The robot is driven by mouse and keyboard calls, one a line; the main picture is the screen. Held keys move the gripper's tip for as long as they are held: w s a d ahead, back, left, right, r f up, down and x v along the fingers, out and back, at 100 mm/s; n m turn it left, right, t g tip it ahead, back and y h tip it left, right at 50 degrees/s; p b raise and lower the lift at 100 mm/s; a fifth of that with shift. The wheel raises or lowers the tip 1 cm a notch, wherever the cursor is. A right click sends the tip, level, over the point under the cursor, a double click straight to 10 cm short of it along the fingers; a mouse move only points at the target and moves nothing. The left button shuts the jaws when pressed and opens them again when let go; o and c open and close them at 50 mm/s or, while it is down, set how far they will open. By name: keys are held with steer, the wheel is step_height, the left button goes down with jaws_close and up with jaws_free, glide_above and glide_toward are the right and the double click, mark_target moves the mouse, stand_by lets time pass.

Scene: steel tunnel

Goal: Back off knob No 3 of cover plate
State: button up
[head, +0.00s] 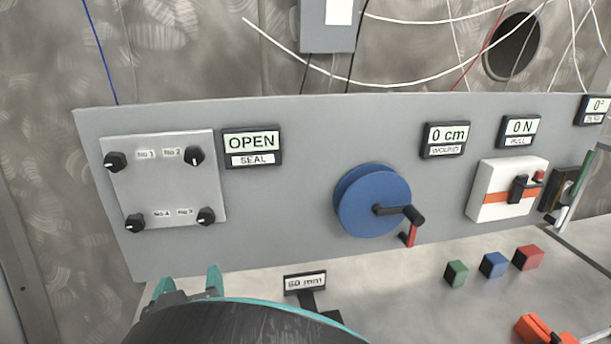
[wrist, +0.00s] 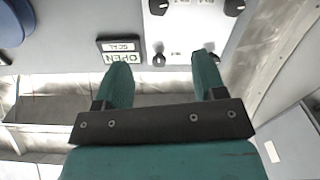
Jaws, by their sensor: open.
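The light grey cover plate (head: 165,185) is on the grey panel at the left in the head view. Black knobs with white marks sit at its corners. Knob No 3 (head: 206,216) is at the lower right. Knob No 1 (head: 115,161), knob No 2 (head: 194,156) and knob No 4 (head: 135,223) are at the other corners. My gripper (head: 188,281) is open and empty, in front of the panel and below the plate in the picture. The wrist view is upside down; the plate (wrist: 185,30) lies beyond the teal fingers (wrist: 162,60). No knob is between the fingertips.
A display (head: 252,146) right of the plate reads OPEN, SEAL. A blue reel (head: 372,200) with a crank stands out from the panel. A 60 mm sign (head: 305,282) stands right of my gripper. Coloured cubes (head: 493,264) lie on the bench to the right.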

mark_target(205, 220)
steer(key=p+x, duration=0.9)
steer(key=x, duration=0.8)
steer(key=shift+w+d, duration=0.15)
steer(key=c, duration=0.9)
